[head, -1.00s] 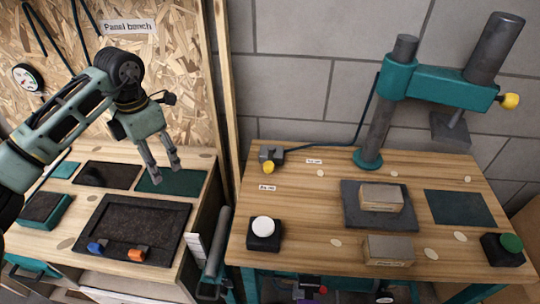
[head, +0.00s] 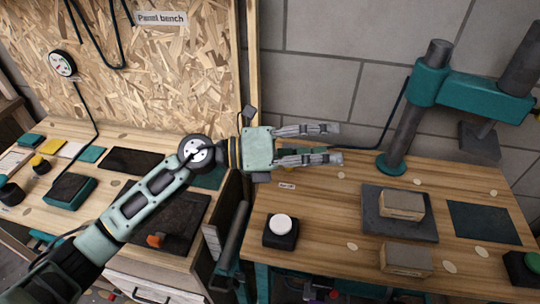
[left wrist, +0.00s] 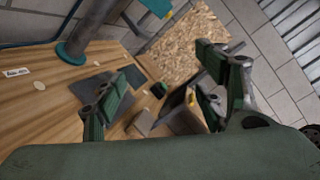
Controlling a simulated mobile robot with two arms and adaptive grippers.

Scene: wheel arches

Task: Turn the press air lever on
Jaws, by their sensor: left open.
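My left gripper (head: 334,143) is open in the head view, over the back left of the press bench, fingers pointing right. Nothing shows between its fingers. The air lever, a grey valve with a yellow knob in the earlier head view, is hidden now behind my gripper. A small white label (head: 287,186) lies on the wood just below my gripper. The teal press (head: 430,80) stands at the back right. In the left wrist view my two fingers (left wrist: 160,95) are apart, with the press base (left wrist: 72,52) beyond them. My right gripper is not in view.
A white button on a black box (head: 281,227) stands at the bench's front left. Wooden blocks (head: 402,205) sit at centre, one on a dark plate. A green button (head: 531,262) is at far right. A dark hose (head: 392,122) runs behind my gripper. The panel bench (head: 110,135) is left.

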